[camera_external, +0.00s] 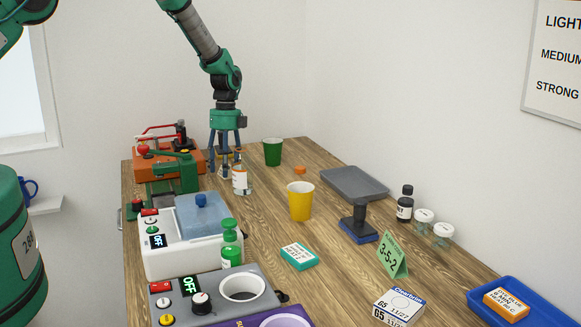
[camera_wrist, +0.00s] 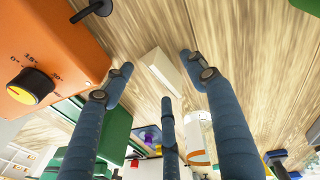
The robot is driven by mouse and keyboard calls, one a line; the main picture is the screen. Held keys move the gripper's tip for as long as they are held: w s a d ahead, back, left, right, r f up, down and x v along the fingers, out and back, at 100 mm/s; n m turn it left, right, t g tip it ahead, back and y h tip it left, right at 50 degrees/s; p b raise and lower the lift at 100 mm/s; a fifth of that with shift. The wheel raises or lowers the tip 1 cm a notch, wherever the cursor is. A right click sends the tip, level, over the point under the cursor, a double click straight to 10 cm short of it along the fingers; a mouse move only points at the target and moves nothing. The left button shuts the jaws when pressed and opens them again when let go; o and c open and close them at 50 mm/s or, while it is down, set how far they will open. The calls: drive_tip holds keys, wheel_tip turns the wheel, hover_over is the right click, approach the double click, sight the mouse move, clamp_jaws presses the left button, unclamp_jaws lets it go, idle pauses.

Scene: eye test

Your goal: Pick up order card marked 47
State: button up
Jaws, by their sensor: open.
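I cannot find a card on which 47 can be read in either view. A green folded card (camera_external: 394,256) at the right of the table reads 3-5-2. My gripper (camera_external: 225,162) points down over the far part of the table, its blue fingers spread and empty. In the wrist view the open fingers (camera_wrist: 160,75) surround a small cream block-like thing (camera_wrist: 163,72) lying on the wood; no marking shows on it, and I cannot tell what it is. The fingers appear apart from it.
A yellow cup (camera_external: 300,201), grey tray (camera_external: 354,183) and teal box (camera_external: 299,256) stand nearer.

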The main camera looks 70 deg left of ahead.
drive_tip(key=shift+c, duration=0.3)
drive_tip(key=c, duration=0.9)
drive_tip(key=shift+r, duration=0.1)
drive_tip(key=shift+c, duration=0.2)
wheel_tip(320, 180, up, 10)
drive_tip(key=shift+b, duration=0.4)
idle(0.4)
